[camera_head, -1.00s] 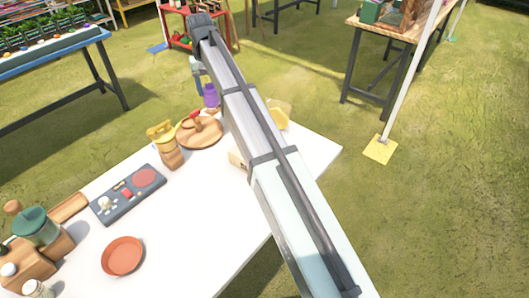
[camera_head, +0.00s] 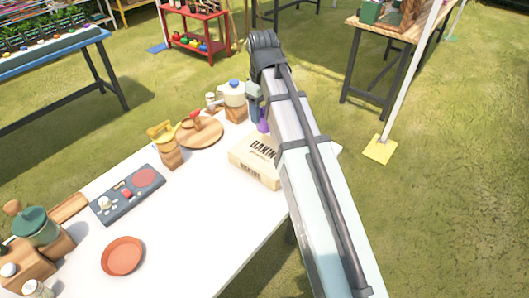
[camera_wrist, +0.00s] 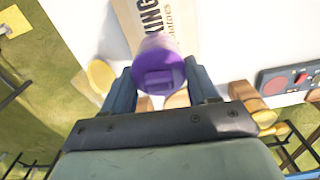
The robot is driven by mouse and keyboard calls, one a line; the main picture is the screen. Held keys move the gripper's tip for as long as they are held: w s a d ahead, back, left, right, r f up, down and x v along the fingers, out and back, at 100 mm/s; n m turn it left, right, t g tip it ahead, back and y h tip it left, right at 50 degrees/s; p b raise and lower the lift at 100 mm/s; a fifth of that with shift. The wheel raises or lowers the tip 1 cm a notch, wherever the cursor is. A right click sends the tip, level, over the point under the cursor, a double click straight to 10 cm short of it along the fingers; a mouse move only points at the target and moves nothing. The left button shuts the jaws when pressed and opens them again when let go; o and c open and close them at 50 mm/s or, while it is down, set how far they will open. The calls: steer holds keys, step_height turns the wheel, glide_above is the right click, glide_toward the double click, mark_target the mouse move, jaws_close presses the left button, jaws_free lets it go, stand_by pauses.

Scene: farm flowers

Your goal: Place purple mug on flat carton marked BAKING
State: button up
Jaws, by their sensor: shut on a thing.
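The purple mug (camera_wrist: 160,68) is between the two fingers of my gripper (camera_wrist: 162,84) in the wrist view, and the fingers are shut on it. In the head view a small part of the purple mug (camera_head: 263,121) shows beside my arm, which hides the rest. The flat carton marked BAKING (camera_head: 254,166) lies on the white table, partly behind my arm. In the wrist view the carton (camera_wrist: 142,22) is beyond the mug, with its lettering partly covered. The mug appears raised above the table; its exact height over the carton cannot be told.
On the white table (camera_head: 185,235) are a round wooden board (camera_head: 205,137), a yellow-topped grinder (camera_head: 166,150), a white pot (camera_head: 233,93), a dark control panel (camera_head: 128,193) and a terracotta dish (camera_head: 122,256). A yellow round thing (camera_wrist: 101,75) lies near the carton. The front middle is clear.

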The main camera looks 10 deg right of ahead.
steer(key=shift+f+n, duration=0.1)
steer(key=shift+n, duration=0.3)
steer(key=shift+f, duration=0.3)
glide_above(263, 151)
steer(key=shift+f, duration=4.6)
steer(key=shift+f, duration=0.1)
steer(key=o, duration=1.1)
step_height(263, 151, up, 12)
steer(key=shift+r, duration=0.1)
